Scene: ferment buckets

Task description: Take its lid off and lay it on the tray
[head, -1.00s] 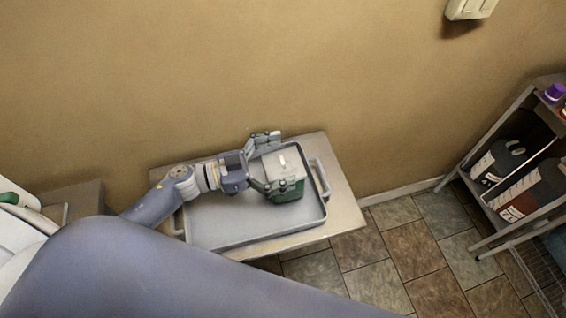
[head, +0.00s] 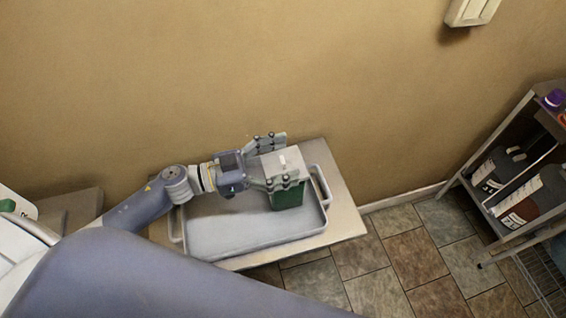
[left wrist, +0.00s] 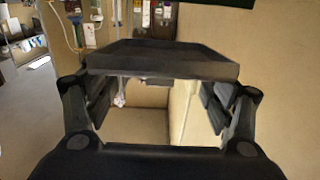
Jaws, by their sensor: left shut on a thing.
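A green bucket (head: 288,197) stands in the grey tray (head: 222,240) near its right end. Its pale grey lid (head: 280,163) has a small white mark on top. My left gripper (head: 276,164) is shut on the lid, one finger on each side. The lid hides the bucket's top in the head view. In the left wrist view the lid (left wrist: 160,60) shows dark between the fingers. A dark green edge (left wrist: 210,3) at the top of that view, probably the bucket, is apart from the lid. My right gripper is not in view.
The tray rests on a small table (head: 345,215) against a tan wall. The tray's left and middle are bare. A metal rack (head: 505,150) with dark jugs stands at the right, beyond open tiled floor.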

